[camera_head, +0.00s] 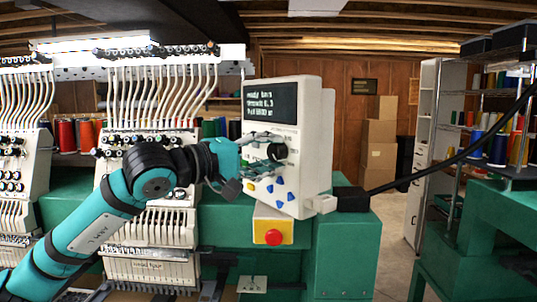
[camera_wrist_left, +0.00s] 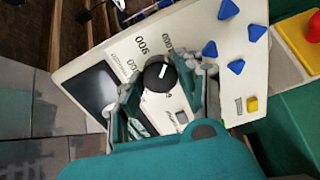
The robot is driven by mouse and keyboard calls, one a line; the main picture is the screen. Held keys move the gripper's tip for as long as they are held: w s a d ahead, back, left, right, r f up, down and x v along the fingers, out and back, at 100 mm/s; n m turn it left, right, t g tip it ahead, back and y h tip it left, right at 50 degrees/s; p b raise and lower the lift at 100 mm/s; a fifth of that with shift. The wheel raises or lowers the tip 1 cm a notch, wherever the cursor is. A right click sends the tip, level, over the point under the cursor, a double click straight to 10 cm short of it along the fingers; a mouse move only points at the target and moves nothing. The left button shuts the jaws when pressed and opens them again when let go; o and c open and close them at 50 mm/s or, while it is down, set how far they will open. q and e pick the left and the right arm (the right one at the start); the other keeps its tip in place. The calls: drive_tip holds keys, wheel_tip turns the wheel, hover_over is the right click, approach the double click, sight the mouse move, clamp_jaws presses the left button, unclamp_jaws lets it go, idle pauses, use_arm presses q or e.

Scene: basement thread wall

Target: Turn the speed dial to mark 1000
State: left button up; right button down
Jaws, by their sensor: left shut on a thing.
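The control panel (camera_head: 310,130) is a white box with a dark screen (camera_head: 270,103), blue triangular buttons (camera_head: 281,182) and a black round speed dial (camera_head: 278,151). In the left wrist view the dial (camera_wrist_left: 160,75) has a white pointer line directed up and slightly right. Printed marks around it include 900 (camera_wrist_left: 139,44); a mark right of that is partly readable. The exact reading is unclear. My left gripper (camera_head: 275,158) is at the panel face, its fingers (camera_wrist_left: 164,92) shut around the dial from both sides. My right gripper is in neither view.
A red button on a yellow box (camera_head: 273,237) sits below the panel. Embroidery heads (camera_head: 150,165) with thread guides stand at left. Thread shelves (camera_head: 495,120) and a green machine (camera_head: 480,230) are at right.

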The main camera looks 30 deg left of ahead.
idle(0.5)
use_arm(q)
drive_tip(key=o, duration=1.2)
drive_tip(key=shift+c, duration=0.2)
drive_tip(key=shift+s+a+f, duration=0.1)
drive_tip(key=shift+s+a, duration=0.2)
drive_tip(key=shift+s, duration=0.05)
drive_tip(key=shift+s+a, duration=0.3)
drive_tip(key=shift+s, duration=1.55)
approach(273, 154)
drive_tip(key=shift+v, duration=1.35)
